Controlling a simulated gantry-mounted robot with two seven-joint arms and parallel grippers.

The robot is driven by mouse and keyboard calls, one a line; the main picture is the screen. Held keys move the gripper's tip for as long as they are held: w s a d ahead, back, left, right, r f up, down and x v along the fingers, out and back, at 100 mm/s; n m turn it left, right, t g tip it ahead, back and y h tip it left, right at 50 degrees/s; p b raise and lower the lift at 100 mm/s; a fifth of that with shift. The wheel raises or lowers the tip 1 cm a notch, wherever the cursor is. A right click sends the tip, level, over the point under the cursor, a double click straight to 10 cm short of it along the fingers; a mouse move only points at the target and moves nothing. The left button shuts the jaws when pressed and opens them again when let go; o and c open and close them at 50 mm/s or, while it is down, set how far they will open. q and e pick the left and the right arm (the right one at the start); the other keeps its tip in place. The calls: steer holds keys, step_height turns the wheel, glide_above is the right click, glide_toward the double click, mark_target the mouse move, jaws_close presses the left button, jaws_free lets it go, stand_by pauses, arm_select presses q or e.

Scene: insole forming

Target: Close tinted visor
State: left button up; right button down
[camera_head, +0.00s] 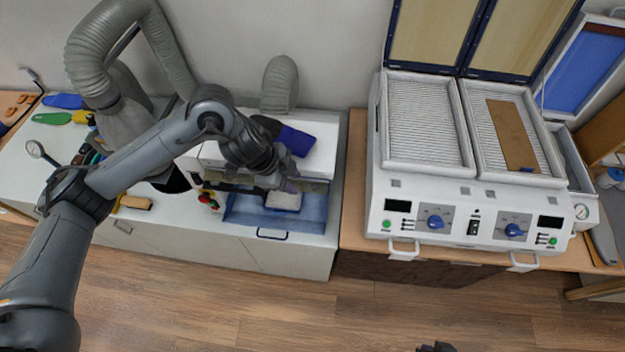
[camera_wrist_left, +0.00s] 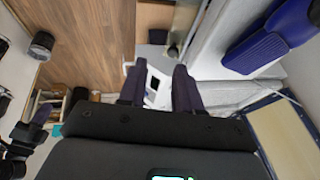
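A translucent blue panel (camera_head: 240,212) with a dark handle (camera_head: 272,235) sits at the front of the white machine on the left bench; I take it to be the tinted visor. I cannot tell how far it is open. A pale pad (camera_head: 283,201) shows behind it. My left gripper (camera_head: 289,187) is over the panel's upper part, close to the pad; contact is unclear. In the left wrist view its two dark fingers (camera_wrist_left: 158,90) are apart with nothing held between them. A small black shape (camera_head: 437,347) at the bottom edge looks like the tip of my right gripper.
A grey duct (camera_head: 279,84) rises behind. The white twin heater (camera_head: 470,165) with raised lids stands to the right. The wooden floor (camera_head: 220,300) in front is clear.

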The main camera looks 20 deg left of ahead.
mark_target(315, 185)
arm_select(q)
steer(key=shift+t, duration=0.3)
steer(key=w+d+f, duration=0.1)
steer(key=f, duration=0.1)
steer(key=w+d+f, duration=0.1)
steer(key=w+f, duration=0.1)
steer(key=w+d+f, duration=0.1)
steer(key=w+f, duration=0.1)
steer(key=f, duration=0.1)
steer(key=shift+d, duration=0.2)
steer(key=shift+f, duration=0.1)
jaws_close()
